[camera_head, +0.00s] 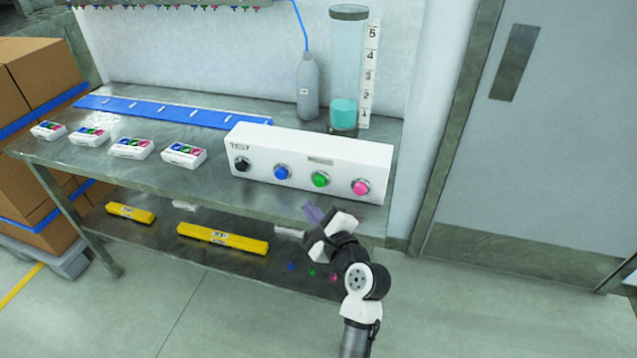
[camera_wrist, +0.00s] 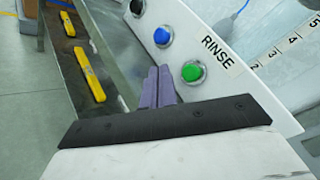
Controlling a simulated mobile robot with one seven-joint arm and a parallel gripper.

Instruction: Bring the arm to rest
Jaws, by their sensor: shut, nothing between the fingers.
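My gripper (camera_head: 313,214) is at the front right edge of the workbench, below and in front of the white button box (camera_head: 300,152). Its purple fingers (camera_wrist: 158,88) are together and empty in the wrist view. The box carries a black knob (camera_head: 242,164), a blue button (camera_head: 282,172), a green button (camera_head: 320,179) and a pink button (camera_head: 360,187). In the wrist view the blue button (camera_wrist: 162,36) and green button (camera_wrist: 192,71) show beyond the fingers, with the label RINSE above the green one. The fingers appear apart from the buttons.
A clear cylinder (camera_head: 346,70) with teal liquid at its bottom stands behind the box, beside a number scale (camera_head: 369,75) and grey bottle (camera_head: 307,88). Several small white boxes (camera_head: 131,149) line the bench. Yellow bars (camera_head: 222,238) lie on the lower shelf. Floor at right is clear.

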